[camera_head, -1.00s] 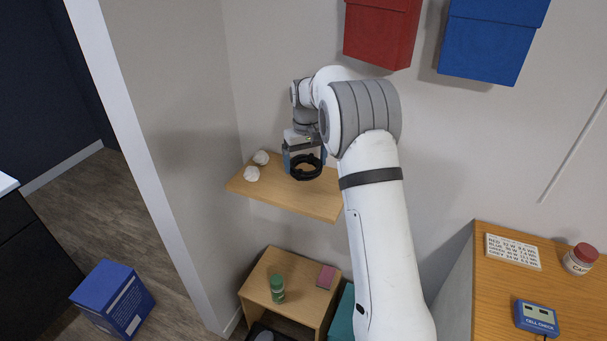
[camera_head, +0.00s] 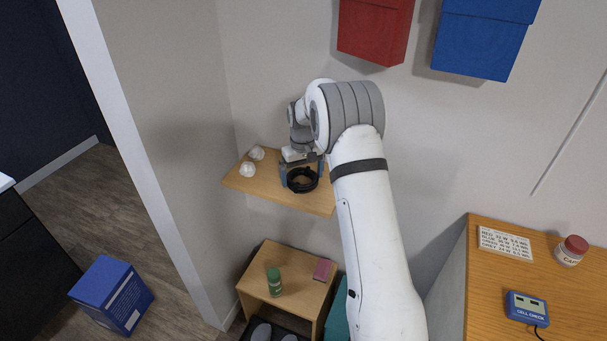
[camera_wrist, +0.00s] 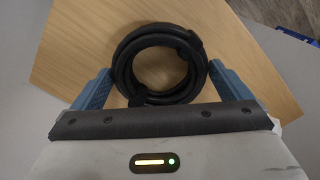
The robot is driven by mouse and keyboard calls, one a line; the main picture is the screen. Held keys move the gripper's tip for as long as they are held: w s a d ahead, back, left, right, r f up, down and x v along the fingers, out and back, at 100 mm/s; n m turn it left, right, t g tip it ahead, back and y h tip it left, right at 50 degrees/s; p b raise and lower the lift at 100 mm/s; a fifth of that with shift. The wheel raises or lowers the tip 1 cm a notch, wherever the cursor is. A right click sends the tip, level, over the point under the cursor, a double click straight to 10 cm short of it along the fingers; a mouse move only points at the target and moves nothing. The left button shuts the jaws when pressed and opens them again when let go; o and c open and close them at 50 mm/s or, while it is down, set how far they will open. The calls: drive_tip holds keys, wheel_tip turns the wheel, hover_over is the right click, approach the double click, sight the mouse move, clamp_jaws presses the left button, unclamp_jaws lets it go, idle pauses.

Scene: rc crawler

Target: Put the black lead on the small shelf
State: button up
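The black lead (camera_head: 302,180) is a coiled ring at the small shelf (camera_head: 248,189), a wooden board on the wall. In the wrist view the black lead (camera_wrist: 160,62) sits between the two blue fingers of my gripper (camera_wrist: 160,72), with the wooden surface behind it. The fingers meet its left and right sides with no clear gap. In the head view my gripper (camera_head: 302,172) is low over the shelf. The lead appears at or just above the board; exact contact underneath is hidden.
Two white objects (camera_head: 247,169) (camera_head: 256,153) lie on the shelf's left part. Below stands a wooden stand (camera_head: 255,274) with a green-capped jar (camera_head: 274,282). Red (camera_head: 374,30) and blue (camera_head: 478,43) bins hang above. A wooden cabinet (camera_head: 500,270) is at right.

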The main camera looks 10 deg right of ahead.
drive_tip(key=shift+r, duration=0.1)
wheel_tip(320, 180, up, 12)
drive_tip(key=b, duration=0.2)
drive_tip(key=s+r+t, duration=0.1)
drive_tip(key=s+r, duration=0.6)
drive_tip(key=s, duration=0.2)
drive_tip(key=s+f, duration=0.1)
drive_tip(key=s, duration=0.9)
drive_tip(key=s+m+t, duration=0.1)
drive_tip(key=s, duration=0.9)
drive_tip(key=s+f+m+t, duration=0.1)
drive_tip(key=s, duration=0.9)
drive_tip(key=shift+s+d+f, duration=0.3)
drive_tip(key=shift+s, duration=0.1)
drive_tip(key=shift+c, duration=0.3)
